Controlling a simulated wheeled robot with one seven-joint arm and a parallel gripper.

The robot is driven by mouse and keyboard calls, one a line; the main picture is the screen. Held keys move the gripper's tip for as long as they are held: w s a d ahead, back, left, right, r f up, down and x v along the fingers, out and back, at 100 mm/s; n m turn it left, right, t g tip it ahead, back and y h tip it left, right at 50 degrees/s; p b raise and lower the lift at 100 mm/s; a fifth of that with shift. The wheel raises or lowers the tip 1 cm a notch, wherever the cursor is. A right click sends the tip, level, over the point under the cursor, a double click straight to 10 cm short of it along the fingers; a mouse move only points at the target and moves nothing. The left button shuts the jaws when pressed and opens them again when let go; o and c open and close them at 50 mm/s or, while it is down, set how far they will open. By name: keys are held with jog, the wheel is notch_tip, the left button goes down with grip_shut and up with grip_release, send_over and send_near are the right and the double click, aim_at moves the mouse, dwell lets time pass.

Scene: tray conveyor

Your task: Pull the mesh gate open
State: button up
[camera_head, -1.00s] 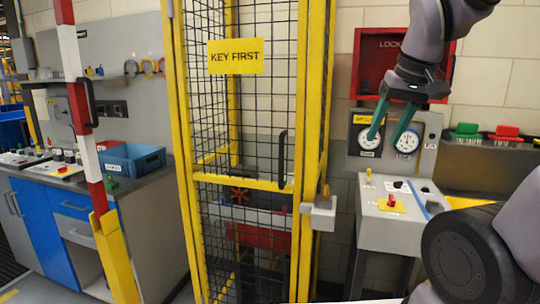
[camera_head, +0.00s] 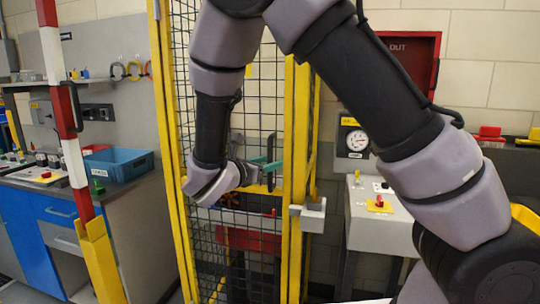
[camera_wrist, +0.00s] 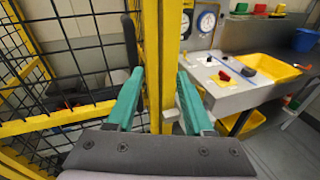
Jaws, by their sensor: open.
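The mesh gate (camera_head: 288,110) has a yellow frame and black wire mesh, and looks shut against its post. In the wrist view, its yellow upright (camera_wrist: 151,60) stands between my fingers. A black vertical bar, apparently the gate's handle (camera_wrist: 131,42), shows just left of the left fingertip, outside the gap. My gripper (camera_head: 266,163) is open at about handle height in front of the gate, with green fingers spread in the wrist view (camera_wrist: 160,73). I cannot tell whether a finger touches the frame. My arm hides much of the gate's upper part.
A grey latch box (camera_head: 311,214) sits on the gate's right post. A console with a red knob (camera_head: 378,201) stands right of it. A red-and-white post (camera_head: 66,120) and a bench with a blue bin (camera_head: 122,166) are on the left.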

aim_at(269, 155)
jog(key=w+n, duration=0.1)
jog(key=w, duration=0.2)
jog(key=w+t, duration=0.1)
jog(key=w, duration=0.2)
jog(key=w+d+n+t+y, duration=0.1)
jog(key=w, duration=0.2)
jog(key=shift+w+d+f+n, duration=0.1)
jog(key=shift+f+n, duration=0.05)
jog(key=shift+n, duration=0.15)
grip_shut()
dwell(1.3)
